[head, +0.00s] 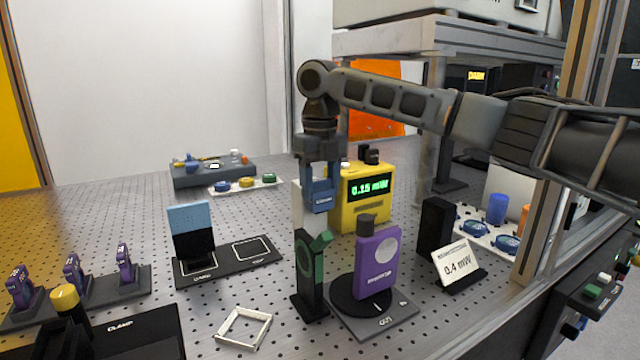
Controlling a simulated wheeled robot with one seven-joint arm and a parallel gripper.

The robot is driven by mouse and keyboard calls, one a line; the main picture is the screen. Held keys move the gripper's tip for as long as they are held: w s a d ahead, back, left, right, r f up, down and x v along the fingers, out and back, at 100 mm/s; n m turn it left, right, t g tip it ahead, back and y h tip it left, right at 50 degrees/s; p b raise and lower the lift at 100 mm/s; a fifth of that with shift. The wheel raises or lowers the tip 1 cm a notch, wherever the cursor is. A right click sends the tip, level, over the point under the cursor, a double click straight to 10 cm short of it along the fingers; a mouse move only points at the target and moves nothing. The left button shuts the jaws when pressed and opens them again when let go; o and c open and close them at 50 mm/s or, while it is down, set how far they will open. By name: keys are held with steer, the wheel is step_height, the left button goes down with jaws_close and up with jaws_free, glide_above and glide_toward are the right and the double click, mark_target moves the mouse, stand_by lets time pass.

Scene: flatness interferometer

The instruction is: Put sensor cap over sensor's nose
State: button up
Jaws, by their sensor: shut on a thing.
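My gripper (320,184) points down, shut on a small blue piece (320,201) with tiny unreadable lettering. I take this piece for the sensor cap, though its underside is hard to make out. A purple block (377,268) with a pale round disc stands upright on a black round turntable (350,300). I take it for the sensor; a dark grey cylinder (367,228), perhaps its nose, rises from its top. The blue piece is above and left of this cylinder in the picture, apart from it.
A black post with a green ring (314,255) stands just below my gripper. A yellow meter (366,196) reading 0.15 mW is behind. A "0.4 mW" card (455,264) and black block (436,226) stand right. A white square frame (243,328) lies in front.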

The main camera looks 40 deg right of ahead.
steer(key=shift+f, duration=0.6)
stand_by(0.7)
steer(key=o, duration=0.9)
steer(key=shift+o, duration=0.2)
steer(key=shift+r+p, duration=3.35)
steer(key=shift+r, duration=0.15)
